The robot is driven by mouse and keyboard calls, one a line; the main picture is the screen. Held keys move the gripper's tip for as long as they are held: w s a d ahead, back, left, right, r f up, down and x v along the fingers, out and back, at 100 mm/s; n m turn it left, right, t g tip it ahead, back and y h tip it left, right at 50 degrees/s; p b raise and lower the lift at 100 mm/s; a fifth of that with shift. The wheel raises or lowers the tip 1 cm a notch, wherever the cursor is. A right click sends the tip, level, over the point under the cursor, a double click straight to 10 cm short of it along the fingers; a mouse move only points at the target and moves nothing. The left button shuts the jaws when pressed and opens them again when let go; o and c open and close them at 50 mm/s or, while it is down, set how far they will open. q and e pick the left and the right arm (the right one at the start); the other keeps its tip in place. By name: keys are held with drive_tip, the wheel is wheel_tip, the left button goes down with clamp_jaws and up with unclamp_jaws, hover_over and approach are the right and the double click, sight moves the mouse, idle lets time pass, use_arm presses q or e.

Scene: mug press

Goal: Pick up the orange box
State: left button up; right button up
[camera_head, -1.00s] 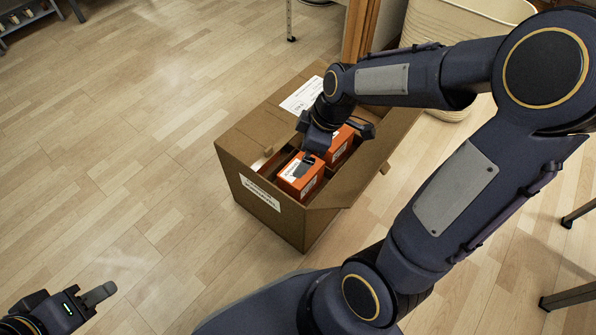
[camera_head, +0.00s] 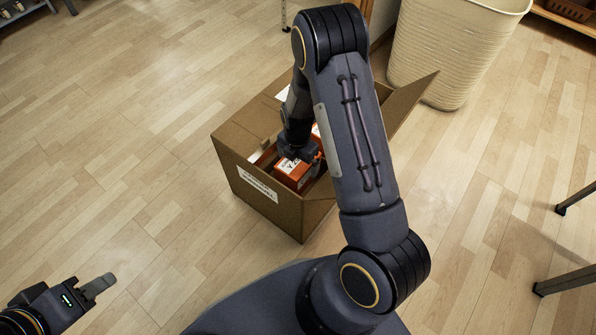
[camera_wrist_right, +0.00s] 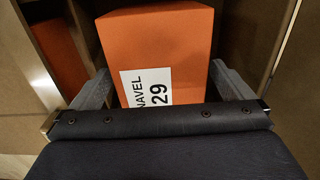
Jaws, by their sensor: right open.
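An orange box (camera_head: 290,181) stands inside an open cardboard carton (camera_head: 226,150) on the floor. My right gripper (camera_head: 297,156) reaches down into the carton over this box. A second orange box (camera_wrist_right: 58,50) shows at the left of that view. My left gripper (camera_head: 97,287) is empty over the floor at lower left; its jaw opening is unclear.
A carton flap (camera_head: 408,98) sticks out to the right. A cream basket (camera_head: 440,50) stands behind it. Dark table legs (camera_head: 566,284) are at the right edge. The wooden floor (camera_head: 100,180) left of the carton is clear. My right arm hides part of the carton.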

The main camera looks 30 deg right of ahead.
wheel_tip(320, 180, down, 3)
drive_tip(key=shift+r, duration=0.2)
drive_tip(key=c, duration=1.1)
drive_tip(key=shift+c, duration=0.4)
drive_tip(key=shift+r, duration=0.15)
